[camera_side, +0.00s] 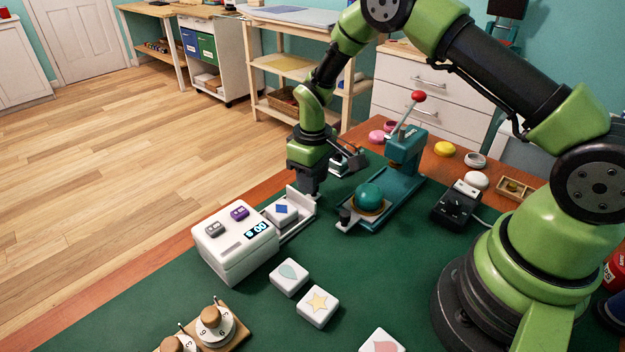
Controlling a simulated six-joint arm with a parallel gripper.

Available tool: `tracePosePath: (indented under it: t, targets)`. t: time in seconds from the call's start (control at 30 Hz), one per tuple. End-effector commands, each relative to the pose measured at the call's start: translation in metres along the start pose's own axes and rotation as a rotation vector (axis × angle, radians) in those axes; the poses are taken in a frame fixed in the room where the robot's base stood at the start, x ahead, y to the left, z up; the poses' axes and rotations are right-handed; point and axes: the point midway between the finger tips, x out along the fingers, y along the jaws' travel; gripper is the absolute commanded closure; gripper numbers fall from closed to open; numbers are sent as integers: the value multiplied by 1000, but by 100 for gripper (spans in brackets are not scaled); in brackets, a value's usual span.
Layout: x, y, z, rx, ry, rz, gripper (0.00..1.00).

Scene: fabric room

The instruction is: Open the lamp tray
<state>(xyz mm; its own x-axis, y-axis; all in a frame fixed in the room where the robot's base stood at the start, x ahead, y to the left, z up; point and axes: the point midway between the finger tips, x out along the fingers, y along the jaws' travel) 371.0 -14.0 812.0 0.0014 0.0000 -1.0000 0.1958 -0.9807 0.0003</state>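The lamp unit (236,247) is a white box with a grey switch, a purple switch and a lit display on top. Its white tray (300,226) sticks out from the box's right side, toward the back. A white tile with a blue diamond (282,209) lies in the tray. My gripper (309,192) points down at the tray's outer end, close to the upright end wall. Its fingertips are small and partly hidden there, so I cannot tell whether they are open or shut, or touching the wall.
A teal press (400,175) with a red-knobbed lever and a green ball stands to the right. Loose white tiles (318,306) and wooden dial blocks (215,326) lie in front. The green mat between is clear.

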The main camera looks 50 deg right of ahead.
Motion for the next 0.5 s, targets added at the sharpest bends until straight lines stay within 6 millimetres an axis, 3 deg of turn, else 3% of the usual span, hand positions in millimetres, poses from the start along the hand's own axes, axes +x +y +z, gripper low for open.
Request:
tracePosePath:
  t: [0.3, 0.5]
  targets:
    - [-63, 0, -1, 0, 5, 2, 67]
    - [-86, 0, 0, -1, 3, 1, 67]
